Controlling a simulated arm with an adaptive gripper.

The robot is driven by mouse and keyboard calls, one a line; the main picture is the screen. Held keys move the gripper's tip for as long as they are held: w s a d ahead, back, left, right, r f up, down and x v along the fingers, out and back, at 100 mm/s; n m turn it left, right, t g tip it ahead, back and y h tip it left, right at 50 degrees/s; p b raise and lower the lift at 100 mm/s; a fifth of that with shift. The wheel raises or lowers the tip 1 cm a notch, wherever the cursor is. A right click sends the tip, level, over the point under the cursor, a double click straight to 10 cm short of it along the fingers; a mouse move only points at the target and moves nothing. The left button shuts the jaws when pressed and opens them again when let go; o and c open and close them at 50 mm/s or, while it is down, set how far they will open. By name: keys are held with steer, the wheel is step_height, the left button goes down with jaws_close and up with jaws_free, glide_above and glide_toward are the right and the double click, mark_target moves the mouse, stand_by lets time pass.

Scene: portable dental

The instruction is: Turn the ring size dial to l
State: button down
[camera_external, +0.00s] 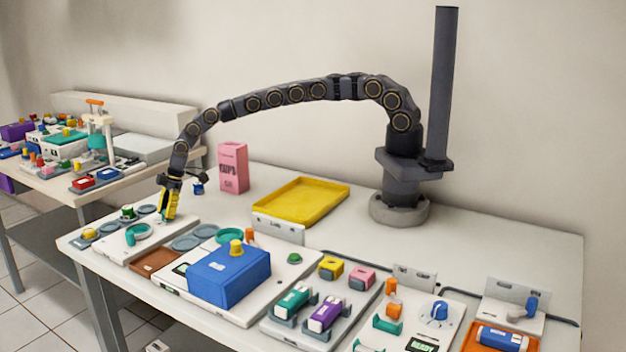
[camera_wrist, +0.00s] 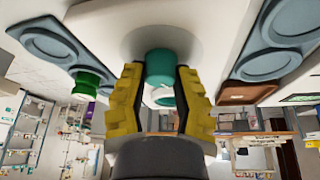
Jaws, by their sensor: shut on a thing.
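My gripper (camera_external: 166,214) points down over the white panel at the left end of the table. In the wrist view its yellow ribbed fingers (camera_wrist: 160,88) are closed on the sides of a teal cylindrical knob (camera_wrist: 160,66), which I take to be the ring size dial. The knob stands out from a round white base (camera_wrist: 158,30). In the external view the fingers mostly hide the knob. No size letters or pointer on it can be read in either view.
A blue box (camera_external: 228,276) is to the right. A yellow tray (camera_external: 300,203) and pink carton (camera_external: 233,166) are farther back.

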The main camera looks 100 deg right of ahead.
steer(key=shift+f+n+g+y, duration=0.1)
steer(key=shift+n+g+y, duration=0.35)
steer(key=shift+n, duration=1.05)
steer(key=shift+s, duration=0.1)
steer(key=c, duration=0.7)
jaws_free()
steer(key=shift+d+r, duration=0.15)
steer(key=shift+r, duration=0.35)
steer(key=v, duration=1.1)
steer(key=shift+s, duration=0.2)
